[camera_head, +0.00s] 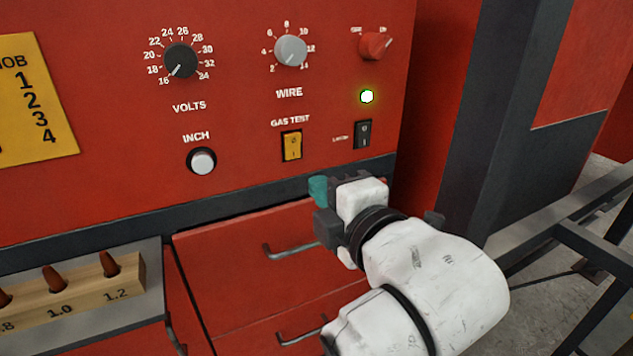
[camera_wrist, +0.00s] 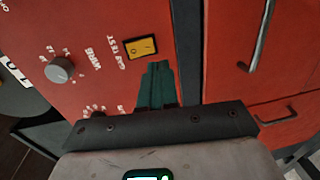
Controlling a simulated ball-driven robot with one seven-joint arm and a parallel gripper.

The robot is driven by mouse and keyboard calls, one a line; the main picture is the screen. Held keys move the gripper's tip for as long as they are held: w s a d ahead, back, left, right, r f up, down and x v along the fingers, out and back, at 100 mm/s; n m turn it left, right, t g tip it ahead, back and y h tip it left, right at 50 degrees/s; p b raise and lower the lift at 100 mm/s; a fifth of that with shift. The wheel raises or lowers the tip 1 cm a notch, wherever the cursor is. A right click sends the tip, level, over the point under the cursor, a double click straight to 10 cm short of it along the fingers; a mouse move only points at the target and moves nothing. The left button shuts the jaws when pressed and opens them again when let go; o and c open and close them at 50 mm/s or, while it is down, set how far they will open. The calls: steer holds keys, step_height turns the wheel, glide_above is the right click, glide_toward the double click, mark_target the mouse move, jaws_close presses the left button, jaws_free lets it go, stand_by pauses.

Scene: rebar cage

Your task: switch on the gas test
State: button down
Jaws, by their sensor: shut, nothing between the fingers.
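The gas test switch (camera_head: 291,145) is a yellow rocker in a black frame under the label GAS TEST on the red panel. It also shows in the wrist view (camera_wrist: 141,47), just beyond my fingertips. My gripper (camera_head: 318,186) has teal fingers and is shut and empty, below and slightly right of the switch in the head view. In the wrist view the closed fingers (camera_wrist: 158,66) point towards the switch's right end, with a small gap in the picture. I cannot tell how far the tips are from the panel.
Red drawers (camera_head: 240,265) with handles lie below. A wooden tip holder (camera_head: 80,300) stands lower left.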

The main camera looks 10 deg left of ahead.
steer(key=b+v, duration=0.1)
steer(key=v, duration=0.5)
steer(key=shift+s+f, duration=0.15)
steer(key=shift+f, duration=0.65)
steer(key=shift+d, duration=0.1)
steer(key=s+d+f+m+g+h, duration=0.25)
steer(key=d+f+m, duration=0.4)
steer(key=f, duration=0.55)
steer(key=s+d+f+m+g+h, duration=0.2)
steer(key=d+f+m+h, duration=0.35)
steer(key=f, duration=0.65)
steer(key=s+d+f+m+g, duration=0.4)
steer(key=s+d+f+m, duration=0.2)
steer(key=s, duration=0.5)
steer(key=s+d+f+m+g+h, duration=0.1)
steer(key=s+d+f+m+g, duration=0.3)
steer(key=s+d+f+m, duration=0.3)
steer(key=s+d+f, duration=0.3)
steer(key=s+f, duration=0.1)
steer(key=f, duration=0.1)
steer(key=shift+s+d, duration=0.25)
steer(key=shift+d, duration=0.15)
steer(key=shift+a+f, duration=0.1)
steer(key=shift+a, duration=0.05)
